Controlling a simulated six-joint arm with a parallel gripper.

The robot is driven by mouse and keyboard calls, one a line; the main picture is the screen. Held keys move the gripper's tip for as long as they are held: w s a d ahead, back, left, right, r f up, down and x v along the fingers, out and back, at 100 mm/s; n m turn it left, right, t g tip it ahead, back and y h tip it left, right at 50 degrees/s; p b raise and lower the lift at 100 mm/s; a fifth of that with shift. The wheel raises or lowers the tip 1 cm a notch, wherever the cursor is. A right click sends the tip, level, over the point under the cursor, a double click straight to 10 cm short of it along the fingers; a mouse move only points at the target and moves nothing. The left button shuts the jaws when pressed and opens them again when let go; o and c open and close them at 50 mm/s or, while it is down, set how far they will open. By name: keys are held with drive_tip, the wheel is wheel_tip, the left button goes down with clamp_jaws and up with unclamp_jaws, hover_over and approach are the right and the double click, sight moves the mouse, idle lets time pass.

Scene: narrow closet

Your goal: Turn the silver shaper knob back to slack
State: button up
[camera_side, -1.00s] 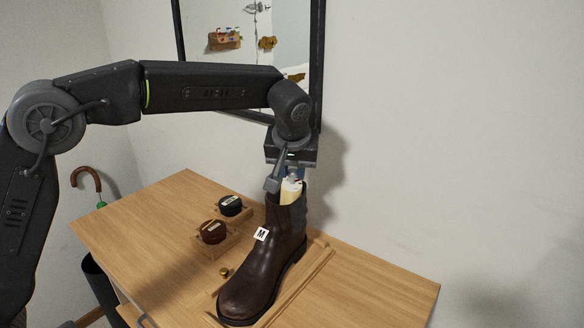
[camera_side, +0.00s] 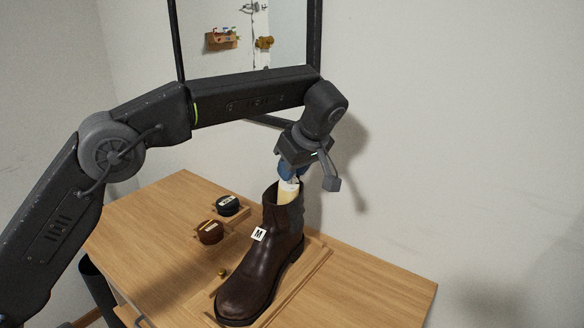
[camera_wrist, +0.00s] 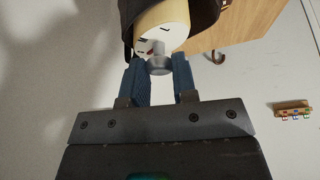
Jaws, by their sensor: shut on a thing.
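A dark brown ankle boot (camera_side: 268,258) with a white "M" tag stands upright on the wooden table. A cream shaper (camera_side: 287,194) sticks up out of its opening. In the wrist view the shaper's round end (camera_wrist: 166,36) carries small black marks and a partly hidden red one. The silver knob (camera_wrist: 158,66) stands out from that end. My gripper (camera_wrist: 159,70) has its blue fingers on either side of the knob and is shut on it. In the side view my gripper (camera_side: 290,178) is tilted above the boot, and the fingers mostly hide the knob.
A black tin (camera_side: 228,205) and a brown tin (camera_side: 210,231) sit left of the boot. A small brass-coloured piece (camera_side: 222,272) lies nearer. Wooden strips (camera_side: 308,268) run beside the boot. A framed mirror (camera_side: 275,50) hangs close behind my arm. The table's right part is clear.

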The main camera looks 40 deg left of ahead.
drive_tip(key=shift+n, duration=0.4)
drive_tip(key=o, duration=0.9)
drive_tip(key=shift+o, duration=0.2)
drive_tip(key=v, duration=0.7)
drive_tip(key=shift+d+r, duration=0.2)
